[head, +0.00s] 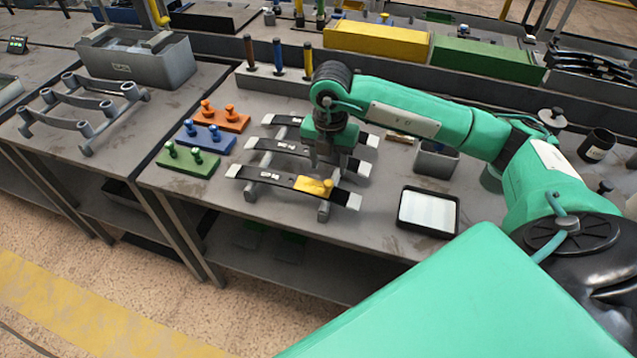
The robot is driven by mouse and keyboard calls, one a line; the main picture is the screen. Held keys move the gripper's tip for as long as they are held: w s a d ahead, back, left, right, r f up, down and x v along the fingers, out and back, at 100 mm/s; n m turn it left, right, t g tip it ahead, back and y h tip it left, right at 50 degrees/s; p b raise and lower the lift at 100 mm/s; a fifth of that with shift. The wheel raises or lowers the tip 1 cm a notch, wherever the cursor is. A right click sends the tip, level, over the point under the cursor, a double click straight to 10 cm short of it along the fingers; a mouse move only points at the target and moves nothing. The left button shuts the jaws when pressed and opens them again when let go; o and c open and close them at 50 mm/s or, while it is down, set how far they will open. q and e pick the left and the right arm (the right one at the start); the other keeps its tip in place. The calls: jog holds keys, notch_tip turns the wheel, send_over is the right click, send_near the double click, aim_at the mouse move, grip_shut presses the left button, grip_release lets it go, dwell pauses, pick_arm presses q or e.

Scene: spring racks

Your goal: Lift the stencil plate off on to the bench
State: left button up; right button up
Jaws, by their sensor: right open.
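The spring is one of three lying across a grey rack (323,210) on the bench (210,185). My right gripper (326,162) points down over the rack, behind the yellow plate and apart from it. It is open with nothing seen between its fingers. It hides part of the middle and back springs. My left gripper is not in view.
Green (188,158), blue (205,137) and orange (222,117) plates with paired knobs lie left of the rack. A black-rimmed white tray (428,211) lies to the right. Three coloured-handled tools (278,55) stand behind. An empty grey rack (83,105) is on the left bench.

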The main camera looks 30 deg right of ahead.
aim_at(328, 183)
jog(key=shift+f, duration=0.65)
notch_tip(328, 183, down, 4)
jog(key=shift+d+f+p, duration=0.1)
jog(key=shift+f+p, duration=0.05)
jog(key=shift+p, duration=1)
jog(key=shift+f, duration=0.5)
jog(key=c, duration=0.9)
